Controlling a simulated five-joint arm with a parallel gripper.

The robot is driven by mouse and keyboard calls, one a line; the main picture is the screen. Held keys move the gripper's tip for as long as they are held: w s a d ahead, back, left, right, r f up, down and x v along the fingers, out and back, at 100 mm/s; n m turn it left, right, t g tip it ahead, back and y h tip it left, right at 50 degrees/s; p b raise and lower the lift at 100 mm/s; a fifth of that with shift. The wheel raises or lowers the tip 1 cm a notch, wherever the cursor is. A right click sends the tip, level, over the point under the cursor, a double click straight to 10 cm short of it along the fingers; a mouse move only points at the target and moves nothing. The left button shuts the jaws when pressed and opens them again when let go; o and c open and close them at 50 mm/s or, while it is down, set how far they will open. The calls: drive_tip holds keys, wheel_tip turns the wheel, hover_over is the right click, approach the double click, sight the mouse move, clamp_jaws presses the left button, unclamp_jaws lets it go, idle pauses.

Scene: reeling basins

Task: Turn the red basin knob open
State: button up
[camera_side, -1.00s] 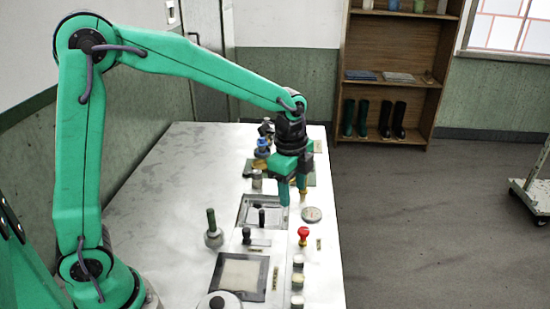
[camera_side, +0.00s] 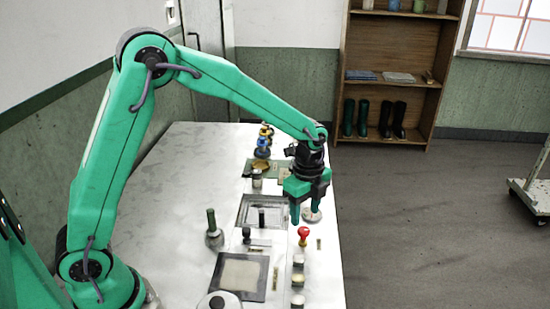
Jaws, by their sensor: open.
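A red knob (camera_side: 304,232) stands upright near the right edge of the white worktop, in the front half of the picture. My gripper (camera_side: 305,220) points down with its two green fingers just behind and above the red knob in the picture. The fingers are apart and nothing shows between them. Whether the fingertips are level with the knob cannot be told from this angle.
A round grey disc (camera_side: 312,216) lies behind the gripper. Pale knobs (camera_side: 298,261) stand in front of the red one. Black levers (camera_side: 262,218) and a green-handled lever (camera_side: 211,222) stand to the left. Blue and yellow valves (camera_side: 263,143) are farther back. The worktop's left side is clear.

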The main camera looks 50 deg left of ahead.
sight(304, 230)
drive_tip(key=shift+f, duration=2.7)
drive_tip(key=c, duration=1)
